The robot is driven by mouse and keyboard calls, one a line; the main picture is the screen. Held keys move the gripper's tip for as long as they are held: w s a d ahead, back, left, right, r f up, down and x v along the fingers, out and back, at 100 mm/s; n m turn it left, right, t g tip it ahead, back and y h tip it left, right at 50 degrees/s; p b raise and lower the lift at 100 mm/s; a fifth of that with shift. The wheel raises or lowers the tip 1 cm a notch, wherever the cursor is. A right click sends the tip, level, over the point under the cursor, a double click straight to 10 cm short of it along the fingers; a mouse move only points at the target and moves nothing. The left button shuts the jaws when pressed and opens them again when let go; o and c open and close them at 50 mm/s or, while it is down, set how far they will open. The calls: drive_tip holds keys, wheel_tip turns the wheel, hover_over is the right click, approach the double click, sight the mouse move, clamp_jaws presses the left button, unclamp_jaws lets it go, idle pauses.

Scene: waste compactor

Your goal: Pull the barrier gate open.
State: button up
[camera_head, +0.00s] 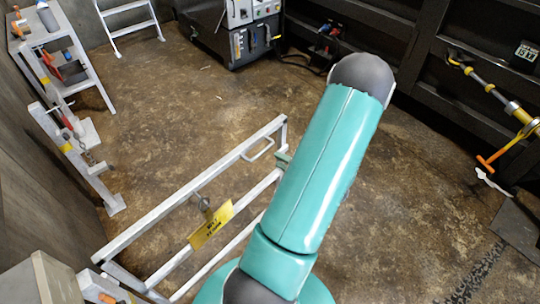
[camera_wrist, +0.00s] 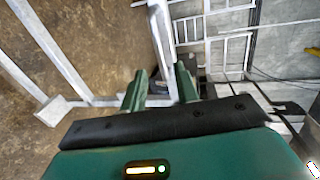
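The barrier gate (camera_head: 150,220) is a low grey metal frame running from lower left to the centre in the head view. A yellow sign (camera_head: 210,225) hangs on it, and a small U-shaped handle (camera_head: 258,150) sticks out near its far end. My gripper is mostly hidden behind my teal arm there; a small green part (camera_head: 283,158) shows beside the gate's end post. In the wrist view my gripper (camera_wrist: 161,72) has its two green fingers apart. A grey metal bar (camera_wrist: 160,40) shows between them; I cannot tell whether it lies between the fingertips or beyond them.
A grey wall-side rail (camera_head: 75,160) and a white shelf stand (camera_head: 75,60) with tools are at the left. A dark machine (camera_head: 235,35) stands at the back. Black panels (camera_head: 440,80) line the right. The brown floor (camera_head: 180,110) beyond the gate is clear.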

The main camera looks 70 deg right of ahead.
drive_tip(key=v, duration=0.4)
drive_tip(key=shift+s+a, duration=0.1)
drive_tip(key=shift+s, duration=0.15)
drive_tip(key=w+a+r+n+g+y, duration=0.3)
drive_tip(key=w+a+r+n+y, duration=0.35)
drive_tip(key=w+a, duration=0.4)
drive_tip(key=w+a+r+n+g+y, duration=0.3)
drive_tip(key=w+a+r+n+y, duration=0.3)
drive_tip(key=w+a, duration=0.4)
drive_tip(key=a+r+n+g+h, duration=0.1)
drive_tip(key=a+r+n+h, duration=0.2)
drive_tip(key=a+r+n, duration=0.2)
drive_tip(key=a+r+n+g+h, duration=0.1)
drive_tip(key=a+r+n+h, duration=0.2)
drive_tip(key=a+r, duration=0.8)
drive_tip(key=a+n, duration=0.2)
drive_tip(key=a, duration=0.3)
drive_tip(key=shift+s+a+r+g+h, duration=0.3)
drive_tip(key=shift+s+a+g+h, duration=0.05)
drive_tip(key=shift+s+a+g, duration=0.05)
drive_tip(key=shift+d, duration=0.15)
